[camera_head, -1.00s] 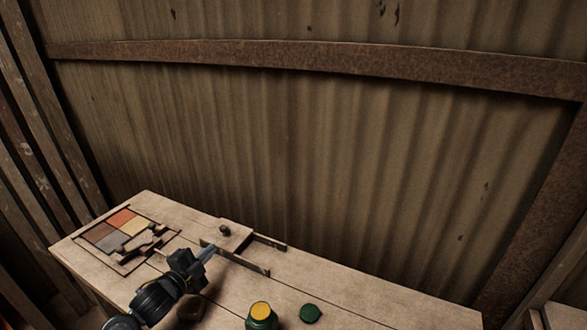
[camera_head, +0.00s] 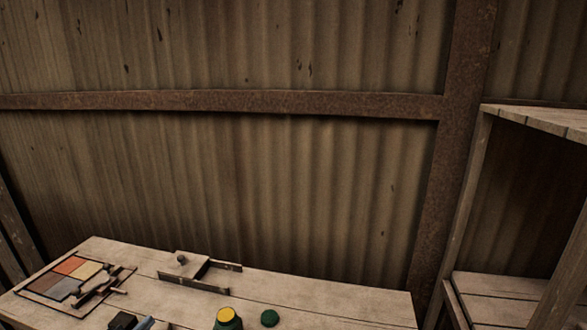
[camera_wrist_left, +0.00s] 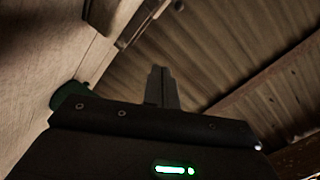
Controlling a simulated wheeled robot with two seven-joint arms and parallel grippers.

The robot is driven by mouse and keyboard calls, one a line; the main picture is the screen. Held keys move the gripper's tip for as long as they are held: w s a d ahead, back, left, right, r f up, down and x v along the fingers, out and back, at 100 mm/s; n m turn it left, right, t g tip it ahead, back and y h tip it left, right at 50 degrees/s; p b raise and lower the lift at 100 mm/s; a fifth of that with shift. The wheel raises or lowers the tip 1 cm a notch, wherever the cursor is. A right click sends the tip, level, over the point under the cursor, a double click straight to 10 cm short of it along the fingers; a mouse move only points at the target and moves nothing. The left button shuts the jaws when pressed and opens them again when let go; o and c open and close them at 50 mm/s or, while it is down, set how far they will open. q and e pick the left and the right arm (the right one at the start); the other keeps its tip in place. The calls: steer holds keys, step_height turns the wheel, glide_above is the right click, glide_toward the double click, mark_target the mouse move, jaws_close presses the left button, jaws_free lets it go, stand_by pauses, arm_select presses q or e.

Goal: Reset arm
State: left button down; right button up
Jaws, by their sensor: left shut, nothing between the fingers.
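My left gripper (camera_head: 148,324) shows at the bottom edge of the head view, over the front of the table. Its fingers (camera_wrist_left: 161,88) are together and empty in the left wrist view. The wooden table (camera_head: 330,300) lies below with the tile press (camera_head: 195,275) on it, a wooden block with a dark knob between dark rails. My right gripper is in neither view.
A tile tray (camera_head: 62,276) with coloured tiles and a wooden tool (camera_head: 98,284) lies at the left. A green jar with yellow contents (camera_head: 228,317) and a green lid (camera_head: 269,318) stand near the front. Wooden shelves (camera_head: 530,118) rise at the right.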

arm_select(q)
steer(key=s+d+f+n, duration=0.1)
steer(key=s+d+f+n+g+y, duration=0.1)
steer(key=f, duration=0.1)
steer(key=s+d+f+n+g, duration=0.1)
steer(key=f, duration=0.1)
steer(key=shift+s+f, duration=0.1)
steer(key=shift+s, duration=0.25)
steer(key=s+d+f+n+g, duration=0.2)
steer(key=s+d+n+g, duration=0.15)
steer(key=s, duration=0.55)
steer(key=s+d+f+n+g+y, duration=0.1)
steer(key=s+d+f+n+g, duration=0.25)
steer(key=s, duration=0.55)
steer(key=s+d+f+n+g, duration=0.2)
steer(key=s+g, duration=0.2)
steer(key=s, duration=0.5)
step_height(320, 180, down, 25)
steer(key=g, duration=0.1)
steer(key=s+a+f+g, duration=0.1)
steer(key=s+a+f, duration=0.2)
steer(key=s+f, duration=1.3)
steer(key=shift+s+f+y, duration=0.3)
steer(key=shift+s+f, duration=0.1)
steer(key=shift+s, duration=0.45)
